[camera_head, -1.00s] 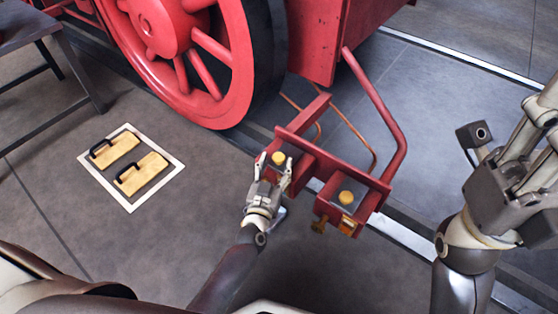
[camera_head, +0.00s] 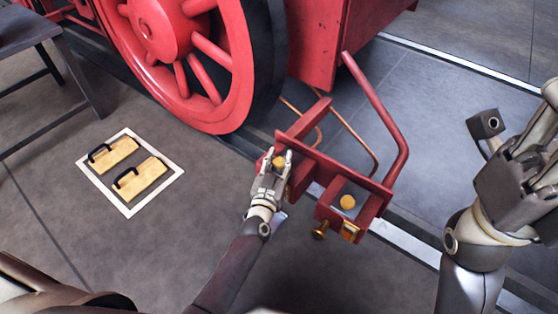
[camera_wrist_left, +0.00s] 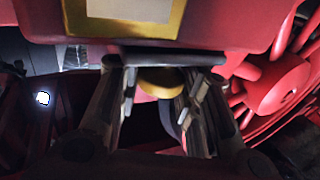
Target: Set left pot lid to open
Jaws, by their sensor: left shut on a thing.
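The left pot's yellow round knob (camera_head: 278,162) is on the red frame in the head view, at my left gripper's tips. My left gripper (camera_head: 278,157) is shut on this left lid knob. In the left wrist view the yellow knob (camera_wrist_left: 160,82) shows between the two fingers, just below a dark horizontal bar. The left lid is mostly hidden behind my fingers, so I cannot tell its angle.
The red frame has a bent handrail (camera_head: 385,110) rising to the right of the pots. A large red wheel (camera_head: 190,60) stands behind on the left. Two yellow blocks with black handles lie on a white-edged floor square (camera_head: 128,213). Brass fittings (camera_head: 320,230) hang below the right pot.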

